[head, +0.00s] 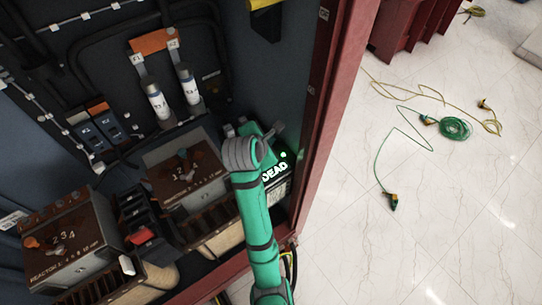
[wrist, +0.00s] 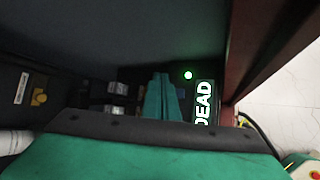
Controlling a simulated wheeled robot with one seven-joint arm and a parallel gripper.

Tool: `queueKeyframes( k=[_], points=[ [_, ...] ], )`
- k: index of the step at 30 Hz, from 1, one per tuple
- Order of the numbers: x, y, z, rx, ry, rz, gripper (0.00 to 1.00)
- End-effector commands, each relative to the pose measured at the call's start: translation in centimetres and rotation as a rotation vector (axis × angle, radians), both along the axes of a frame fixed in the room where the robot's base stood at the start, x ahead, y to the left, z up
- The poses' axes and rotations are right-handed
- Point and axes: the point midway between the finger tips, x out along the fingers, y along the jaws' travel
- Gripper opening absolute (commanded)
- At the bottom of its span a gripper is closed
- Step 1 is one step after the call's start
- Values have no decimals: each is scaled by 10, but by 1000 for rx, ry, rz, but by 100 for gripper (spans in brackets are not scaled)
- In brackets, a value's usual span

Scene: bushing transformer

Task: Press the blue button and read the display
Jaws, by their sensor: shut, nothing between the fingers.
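The display (head: 277,172) sits in the right part of the cabinet and shows the word DEAD in lit white letters. It also shows in the wrist view (wrist: 204,103), turned on its side. A small green light (wrist: 188,75) glows beside it, and this light also shows in the head view (head: 283,155). My gripper (wrist: 161,82) is shut and empty, its teal fingers close to the display, left of it in the wrist view. I cannot tell whether the fingertips touch anything.
The red cabinet frame (head: 318,120) stands close on the right of the display. Transformer boxes (head: 187,178) and (head: 72,240) fill the cabinet's left part. Green and yellow cables (head: 455,128) lie on the open tiled floor to the right.

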Motion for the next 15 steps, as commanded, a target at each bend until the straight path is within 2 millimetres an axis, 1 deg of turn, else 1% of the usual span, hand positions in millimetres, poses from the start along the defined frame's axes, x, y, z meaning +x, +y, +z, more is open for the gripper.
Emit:
queueKeyframes(
  k=[1,3,9,15],
  points=[
    [0,0,-8,0,3,-1,0],
    [-1,0,-17,0,4,-1,0],
    [0,0,-42,1,2,-1,0],
    [0,-1,-59,0,1,-2,0]
  ],
)
